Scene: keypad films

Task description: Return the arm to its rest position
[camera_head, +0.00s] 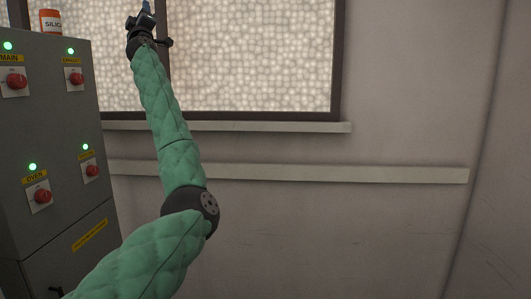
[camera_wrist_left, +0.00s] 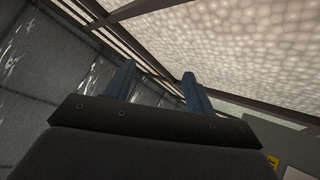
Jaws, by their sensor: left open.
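My left arm, in a green quilted sleeve, comes in from the bottom left of the head view and reaches up in front of the window. My left gripper (camera_head: 147,8) is at the top of the head view, raised in front of the window. In the left wrist view its two blue-grey fingers (camera_wrist_left: 157,82) stand apart with nothing between them. The gripper is open and empty, touching nothing that I can see. My right gripper shows in neither view.
A grey control cabinet (camera_head: 60,130) with red rotary switches and green lights stands at the left. An orange-and-white container (camera_head: 51,22) marked SILIC sits on top. A bright textured window (camera_head: 250,60) with a sill (camera_head: 290,127) and a wall rail (camera_head: 350,174) lie behind. The right side is clear.

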